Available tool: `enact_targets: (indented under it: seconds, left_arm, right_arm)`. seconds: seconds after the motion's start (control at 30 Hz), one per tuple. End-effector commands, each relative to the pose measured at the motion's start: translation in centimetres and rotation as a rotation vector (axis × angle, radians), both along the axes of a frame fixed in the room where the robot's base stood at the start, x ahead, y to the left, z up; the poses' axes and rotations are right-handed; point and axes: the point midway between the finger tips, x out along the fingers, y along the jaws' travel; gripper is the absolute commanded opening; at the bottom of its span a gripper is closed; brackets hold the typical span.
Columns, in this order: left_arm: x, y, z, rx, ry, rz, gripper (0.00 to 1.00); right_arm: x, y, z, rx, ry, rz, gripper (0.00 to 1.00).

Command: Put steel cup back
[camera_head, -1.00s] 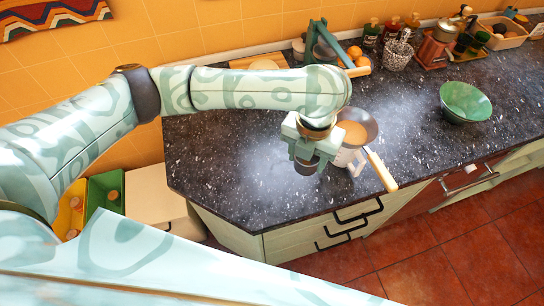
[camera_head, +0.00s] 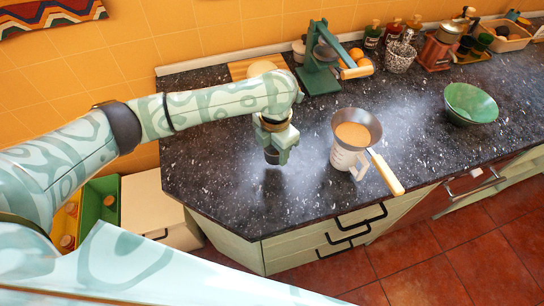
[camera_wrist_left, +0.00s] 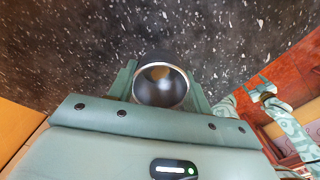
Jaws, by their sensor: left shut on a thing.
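The steel cup (camera_head: 272,156) is a small, dark shape under my left gripper (camera_head: 273,148) in the head view, over the left part of the dark speckled counter (camera_head: 220,190). In the left wrist view the cup (camera_wrist_left: 161,85) shows its round, shiny open mouth between the two fingers of my left gripper (camera_wrist_left: 160,90). The gripper is shut on it. The cup looks about upright and close above the counter; I cannot tell whether it touches.
A green press (camera_head: 318,70) and a wooden board (camera_head: 246,68) stand behind. A green bowl (camera_head: 470,103) is at right. The counter's front left is clear.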

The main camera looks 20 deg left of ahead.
Motion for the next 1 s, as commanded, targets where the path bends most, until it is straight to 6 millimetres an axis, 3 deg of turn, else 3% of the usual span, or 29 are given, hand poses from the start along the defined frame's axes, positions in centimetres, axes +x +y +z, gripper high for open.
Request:
enact_targets:
  seconds: [0.1, 0.23, 0.67, 0.7, 0.77, 1.0]
  left_arm:
    - [0.5, 1.1, -2.4, 0.002, 0.005, 0.003, 0.25]
    - [0.5, 1.0, -4.3, 0.001, 0.003, 0.001, 0.25]
    - [0.5, 1.0, -4.8, 0.001, -0.001, 0.001, 0.25]
    - [0.5, 1.0, -4.8, 0.001, -0.001, 0.001, 0.55]
    - [0.5, 1.0, -4.7, 0.001, -0.001, 0.001, 0.71]
    - [0.5, 1.0, -4.7, 0.001, -0.001, 0.001, 0.71]
  right_arm:
    - [-0.2, -0.2, -1.2, -0.003, 0.004, 0.0, 0.74]
    - [-0.3, -0.3, -1.8, -0.004, 0.007, 0.001, 0.74]
    - [-0.3, -0.6, -1.8, -0.008, 0.007, 0.0, 0.74]
    - [-0.3, -0.6, -1.8, -0.008, 0.007, 0.0, 0.74]
    - [-0.3, -0.6, -1.8, -0.007, 0.006, 0.0, 0.74]
    - [-0.2, -0.5, -1.8, -0.007, 0.006, 0.0, 0.74]
